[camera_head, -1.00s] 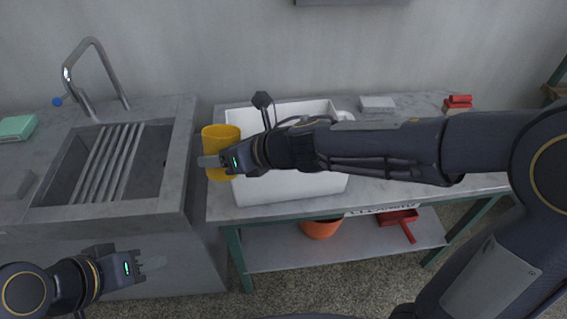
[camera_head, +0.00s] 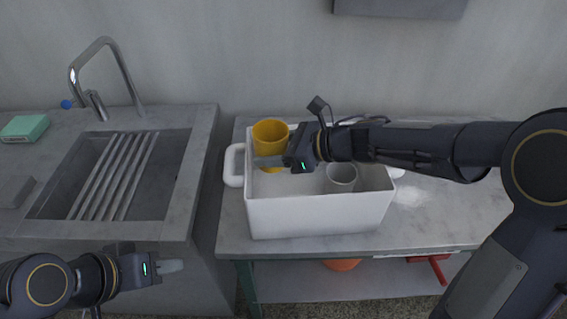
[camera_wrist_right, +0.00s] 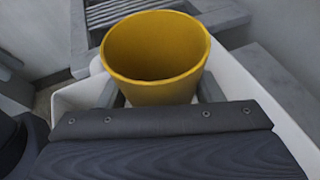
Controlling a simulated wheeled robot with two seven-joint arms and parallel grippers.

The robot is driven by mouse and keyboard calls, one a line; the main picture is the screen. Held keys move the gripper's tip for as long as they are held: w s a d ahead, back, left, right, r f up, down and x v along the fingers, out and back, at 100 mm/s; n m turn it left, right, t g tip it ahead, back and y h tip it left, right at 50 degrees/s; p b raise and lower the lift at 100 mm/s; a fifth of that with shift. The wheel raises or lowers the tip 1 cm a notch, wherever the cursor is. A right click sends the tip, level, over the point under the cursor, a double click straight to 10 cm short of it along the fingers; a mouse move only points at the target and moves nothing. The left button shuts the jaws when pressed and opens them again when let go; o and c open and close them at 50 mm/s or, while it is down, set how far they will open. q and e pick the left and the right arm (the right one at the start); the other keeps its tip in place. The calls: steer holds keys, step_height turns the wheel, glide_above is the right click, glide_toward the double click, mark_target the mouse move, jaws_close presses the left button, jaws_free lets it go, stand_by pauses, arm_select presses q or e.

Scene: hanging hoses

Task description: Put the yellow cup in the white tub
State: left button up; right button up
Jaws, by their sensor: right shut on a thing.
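The yellow cup (camera_head: 271,131) is upright, over the left part of the white tub (camera_head: 318,217). My right gripper (camera_head: 272,161) is shut on the yellow cup. In the right wrist view the cup (camera_wrist_right: 156,55) stands between the fingers, open mouth up, and it looks empty. The tub's wall (camera_wrist_right: 262,98) runs beside and below it. Whether the cup touches the tub's floor cannot be told. My left gripper (camera_head: 172,266) hangs at the lower left, in front of the sink, away from the cup and tub; its finger gap is unclear.
A light grey cup (camera_head: 342,178) is inside the tub, right of the yellow cup. The sink (camera_head: 108,175) with a tap (camera_head: 125,68) is at the left. A green box (camera_head: 24,128) lies on its counter. An orange pot (camera_head: 342,265) is on the lower shelf.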

mark_target(280, 152)
steer(key=f, duration=0.1)
steer(key=w+d, duration=0.1)
steer(key=f, duration=0.1)
steer(key=shift+w+d+f, duration=0.25)
steer(key=shift+f, duration=0.05)
steer(key=f, duration=0.4)
steer(key=shift+w+d, duration=0.25)
steer(key=shift+d, duration=0.05)
steer(key=shift+b, duration=0.35)
steer(key=shift+f+b, duration=0.6)
steer(key=shift+b, duration=0.2)
steer(key=o, duration=1)
steer(key=shift+o, duration=0.2)
steer(key=shift+r, duration=0.1)
